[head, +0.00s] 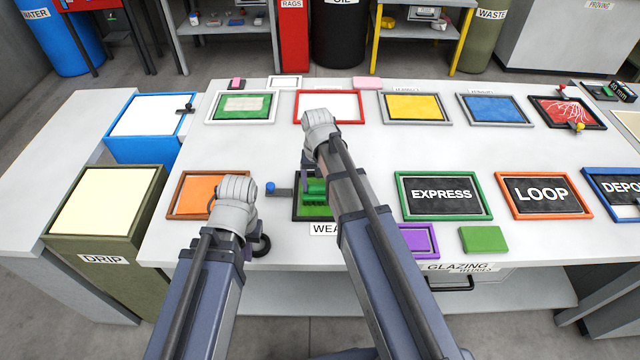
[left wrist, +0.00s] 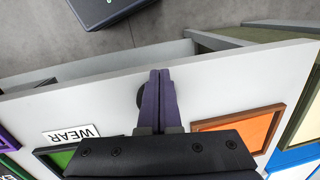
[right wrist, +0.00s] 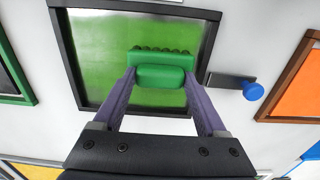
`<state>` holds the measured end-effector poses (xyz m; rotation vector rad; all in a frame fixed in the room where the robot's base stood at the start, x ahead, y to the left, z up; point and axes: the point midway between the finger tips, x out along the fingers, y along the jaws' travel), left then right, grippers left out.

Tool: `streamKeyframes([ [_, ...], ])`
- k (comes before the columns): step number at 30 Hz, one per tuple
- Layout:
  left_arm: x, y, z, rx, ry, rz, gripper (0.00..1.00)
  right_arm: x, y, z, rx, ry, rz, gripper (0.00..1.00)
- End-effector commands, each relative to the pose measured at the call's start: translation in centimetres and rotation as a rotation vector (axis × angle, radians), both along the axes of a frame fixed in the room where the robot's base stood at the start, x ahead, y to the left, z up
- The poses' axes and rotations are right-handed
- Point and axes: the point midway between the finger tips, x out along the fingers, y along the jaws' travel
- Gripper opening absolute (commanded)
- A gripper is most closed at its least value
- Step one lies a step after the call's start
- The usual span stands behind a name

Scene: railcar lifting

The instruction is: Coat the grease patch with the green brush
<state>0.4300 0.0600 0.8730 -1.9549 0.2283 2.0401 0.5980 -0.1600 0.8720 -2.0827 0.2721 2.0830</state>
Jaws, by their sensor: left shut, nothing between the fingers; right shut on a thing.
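The green brush (right wrist: 162,72) is between the two fingers of my right gripper (right wrist: 160,78), which is shut on it. The brush is over a black-framed plate (right wrist: 90,98) covered mostly in green, with a paler, greyish upper right part. I take this plate, behind the WEAR label (head: 326,229), as the grease patch. The head view also shows the brush (head: 315,188), partly behind my right arm. Whether the bristles touch the plate I cannot tell. My left gripper (left wrist: 160,75) is shut and empty near the table's front edge, left of the plate.
A dark bar with a blue knob (right wrist: 253,91) sits beside the plate. An orange panel (head: 195,193) lies to the left, and the EXPRESS (head: 442,195) and LOOP (head: 542,194) boards to the right. A green block (head: 483,240) lies at the front. Open tabletop separates the two rows.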

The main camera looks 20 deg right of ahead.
Motion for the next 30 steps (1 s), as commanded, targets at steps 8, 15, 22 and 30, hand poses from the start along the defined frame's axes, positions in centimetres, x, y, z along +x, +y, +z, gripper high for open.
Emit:
streamKeyframes([
  [8, 0.0, 0.0, -0.1, 0.0, 0.0, 0.0, 0.0, -1.2, -1.6, -0.1, 0.0, 0.0, -0.003, 0.3],
  [15, 0.0, 0.0, -0.2, 0.0, 0.0, 0.0, 0.0, -2.3, -3.2, -0.2, 0.0, 0.0, -0.002, 0.3],
  [22, 0.0, 0.0, -0.2, 0.0, 0.0, 0.0, 0.0, -2.4, -3.5, -0.2, 0.0, 0.0, 0.0, 0.3],
  [30, 0.0, 0.0, -0.1, 0.0, 0.0, 0.0, 0.0, -3.3, -4.7, -0.1, -0.001, 0.0, -0.003, 0.3],
])
